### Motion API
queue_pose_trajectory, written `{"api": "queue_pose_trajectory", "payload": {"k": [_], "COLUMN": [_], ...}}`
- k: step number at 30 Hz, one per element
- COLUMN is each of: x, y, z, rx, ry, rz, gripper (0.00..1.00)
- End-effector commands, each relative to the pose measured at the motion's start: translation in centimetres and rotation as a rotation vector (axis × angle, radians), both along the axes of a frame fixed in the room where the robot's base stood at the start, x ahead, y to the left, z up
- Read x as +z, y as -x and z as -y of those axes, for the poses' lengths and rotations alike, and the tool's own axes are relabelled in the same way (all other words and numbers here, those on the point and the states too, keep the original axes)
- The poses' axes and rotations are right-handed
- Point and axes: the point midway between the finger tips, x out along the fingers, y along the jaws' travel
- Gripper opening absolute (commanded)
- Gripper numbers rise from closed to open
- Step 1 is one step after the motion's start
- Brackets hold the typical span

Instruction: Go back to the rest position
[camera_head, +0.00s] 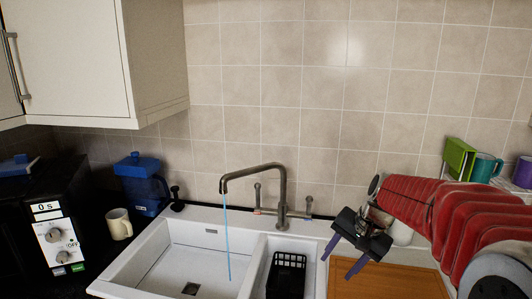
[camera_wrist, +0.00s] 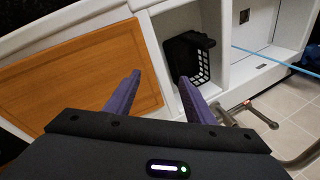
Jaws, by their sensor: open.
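My gripper (camera_head: 342,257) hangs at the right of the sink in the head view, at the end of my red arm. Its two purple fingers are apart and nothing is between them. In the wrist view the gripper (camera_wrist: 157,92) shows with its fingers spread, above the strip between the wooden board (camera_wrist: 75,75) and the small basin. The fingers hold nothing.
A white sink (camera_head: 135,266) has a tap (camera_head: 282,190) with water running into the left basin. A black basket (camera_head: 287,262) sits in the small basin. A mug (camera_head: 119,224), blue jug (camera_head: 143,185) and microwave (camera_head: 62,240) stand left. A cupboard (camera_head: 75,60) hangs upper left.

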Motion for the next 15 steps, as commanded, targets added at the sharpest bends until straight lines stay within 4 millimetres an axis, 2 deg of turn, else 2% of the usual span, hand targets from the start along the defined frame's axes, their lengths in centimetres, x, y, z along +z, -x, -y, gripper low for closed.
{"api": "queue_pose_trajectory", "payload": {"k": [3, 15], "x": [0.3, 0.4], "y": [2.6, 10.7], "z": [-0.3, -0.9], "rx": [0.079, 0.315], "ry": [0.057, 0.227], "rz": [0.017, 0.064], "gripper": [0.49, 0.49]}}
